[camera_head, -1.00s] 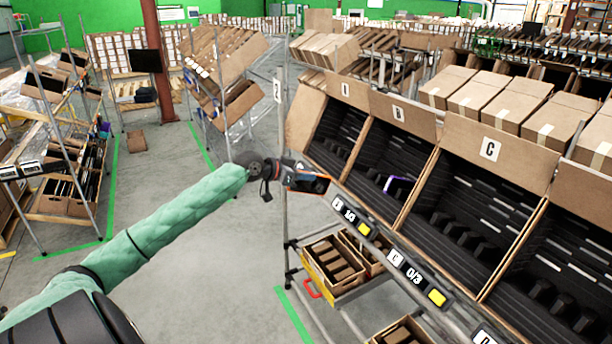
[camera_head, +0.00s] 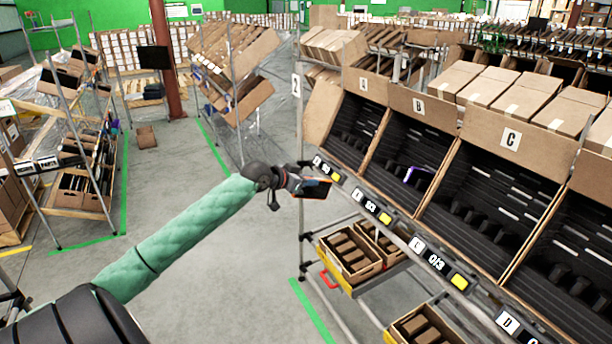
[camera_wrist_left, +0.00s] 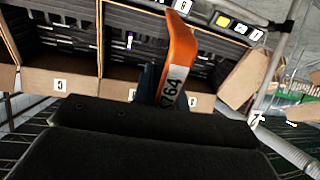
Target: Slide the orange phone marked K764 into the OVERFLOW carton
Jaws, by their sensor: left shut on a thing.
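The orange phone (camera_wrist_left: 181,62) is in my left gripper, and its K764 label shows in the left wrist view. In the head view the phone (camera_head: 316,189) appears as a dark slab with an orange edge, in front of the rack's front rail. My left gripper (camera_head: 297,184) is shut on it and holds it in the air, clear of the cartons. The fingertips are partly hidden in the wrist view. No carton marked OVERFLOW can be read. My right gripper is not in view.
Tilted cartons marked B (camera_head: 418,105) and C (camera_head: 510,139) stand on the rack at right, with a purple-edged phone (camera_head: 411,174) in one. Small boxes (camera_head: 349,254) sit on a lower shelf. The rail (camera_head: 437,262) carries labels and displays. Floor at centre is clear.

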